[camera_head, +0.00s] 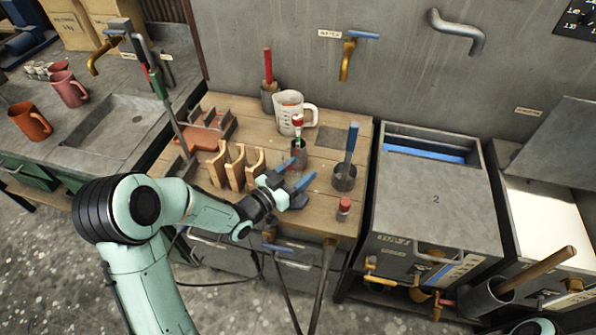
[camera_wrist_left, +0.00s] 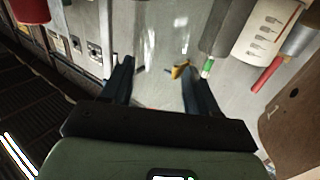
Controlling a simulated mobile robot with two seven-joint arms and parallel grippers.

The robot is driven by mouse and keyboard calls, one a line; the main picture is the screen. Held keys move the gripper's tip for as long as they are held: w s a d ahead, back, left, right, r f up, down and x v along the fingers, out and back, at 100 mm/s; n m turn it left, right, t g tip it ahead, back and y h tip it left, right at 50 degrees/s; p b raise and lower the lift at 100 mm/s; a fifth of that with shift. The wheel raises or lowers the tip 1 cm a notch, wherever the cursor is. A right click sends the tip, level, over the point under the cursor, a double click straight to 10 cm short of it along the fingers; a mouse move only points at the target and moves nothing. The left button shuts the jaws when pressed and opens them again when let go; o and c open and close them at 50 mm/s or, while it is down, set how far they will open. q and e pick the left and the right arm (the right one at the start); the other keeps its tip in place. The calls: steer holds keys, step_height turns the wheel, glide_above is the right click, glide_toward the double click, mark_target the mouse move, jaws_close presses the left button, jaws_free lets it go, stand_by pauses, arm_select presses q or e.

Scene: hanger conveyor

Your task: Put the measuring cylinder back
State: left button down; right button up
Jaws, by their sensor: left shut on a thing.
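My left gripper (camera_head: 295,176) reaches over the front of the wooden bench, with its two blue fingers a little apart. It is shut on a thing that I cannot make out. A slim red, white and green item (camera_head: 298,122) stands in a grey holder (camera_head: 299,158) just behind the gripper.
A white measuring jug (camera_head: 290,112) stands behind the holder. A grey pot (camera_head: 343,180) with a blue handle and a small red-topped weight (camera_head: 344,205) are to the right. A wooden rack (camera_head: 236,165) stands to the left.

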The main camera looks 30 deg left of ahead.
arm_select(q)
steer(key=shift+f, duration=0.2)
steer(key=shift+c, duration=2)
jaws_free()
steer(key=shift+o, duration=0.6)
steer(key=shift+r, duration=0.1)
